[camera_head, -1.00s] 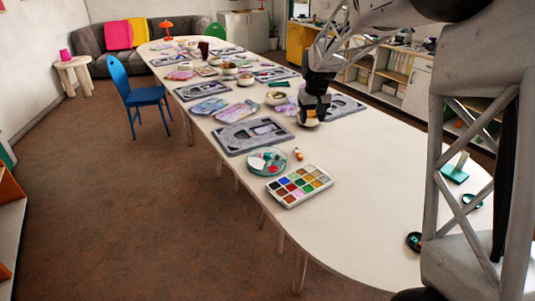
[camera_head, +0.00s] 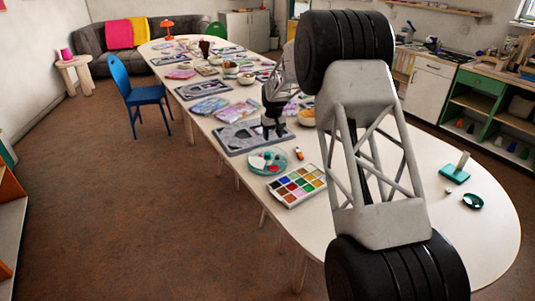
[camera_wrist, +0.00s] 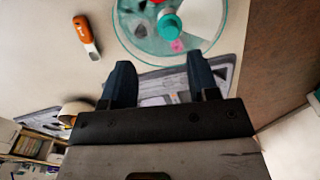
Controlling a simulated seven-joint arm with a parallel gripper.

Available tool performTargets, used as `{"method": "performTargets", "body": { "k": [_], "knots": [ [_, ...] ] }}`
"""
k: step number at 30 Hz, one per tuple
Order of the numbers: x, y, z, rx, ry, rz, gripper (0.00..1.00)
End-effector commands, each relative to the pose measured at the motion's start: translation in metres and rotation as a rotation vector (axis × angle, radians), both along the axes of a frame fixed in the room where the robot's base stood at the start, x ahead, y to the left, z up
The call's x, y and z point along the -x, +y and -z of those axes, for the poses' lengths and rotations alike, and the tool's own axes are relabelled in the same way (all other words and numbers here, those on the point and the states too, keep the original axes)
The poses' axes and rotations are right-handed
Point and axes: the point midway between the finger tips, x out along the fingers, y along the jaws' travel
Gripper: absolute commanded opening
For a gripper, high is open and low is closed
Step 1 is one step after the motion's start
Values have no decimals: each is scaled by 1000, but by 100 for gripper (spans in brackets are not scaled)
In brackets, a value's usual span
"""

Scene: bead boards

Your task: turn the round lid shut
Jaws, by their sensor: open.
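A round clear dish with a teal rim (camera_head: 252,168) lies on the table, with teal, red and pink pieces in or on it. In the wrist view the dish (camera_wrist: 126,38) is at the top, just beyond my fingertips. A small dark teal round piece (camera_head: 473,201) lies at the table's right end; I cannot tell which round piece is the lid. My gripper (camera_head: 273,130) is over the near end of a grey bead board (camera_head: 232,147), behind the dish. In the wrist view my gripper (camera_wrist: 159,62) is open, with nothing between its fingers.
A paint box with coloured squares (camera_head: 296,186) lies in front of the dish, and a small orange tube (camera_head: 299,153) lies right of it. A bowl (camera_head: 307,117) stands right of the board. A teal block with an upright handle (camera_head: 456,170) stands at right.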

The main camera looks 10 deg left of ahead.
Motion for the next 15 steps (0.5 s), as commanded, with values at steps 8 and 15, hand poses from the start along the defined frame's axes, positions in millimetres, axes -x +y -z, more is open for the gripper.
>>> {"method": "performTargets", "body": {
  "k": [8, 15],
  "knots": [
    [-13, 23, 30, 2, 8, -24, 55],
    [-14, 25, 32, 3, 9, -26, 55]
  ]
}}
